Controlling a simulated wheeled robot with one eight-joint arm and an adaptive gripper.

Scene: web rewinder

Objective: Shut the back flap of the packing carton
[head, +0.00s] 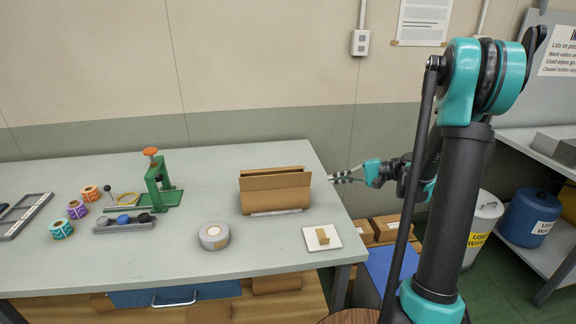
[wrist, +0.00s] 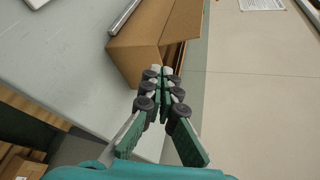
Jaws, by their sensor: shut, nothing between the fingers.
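The packing carton (head: 275,200) stands near the right end of the grey table, brown and open at the top. Its back flap (head: 275,171) shows as a narrow strip standing up behind the front flap (head: 275,182), which hides most of it. My gripper (head: 333,178) is just right of the carton, at about the height of its upper part, shut and empty. In the wrist view the shut fingertips (wrist: 161,74) lie in front of the carton's end (wrist: 135,58). Whether they touch it cannot be told.
A green hand press (head: 158,183) and coloured rolls stand to the left. The wall is behind the table; cartons stand below its right edge.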

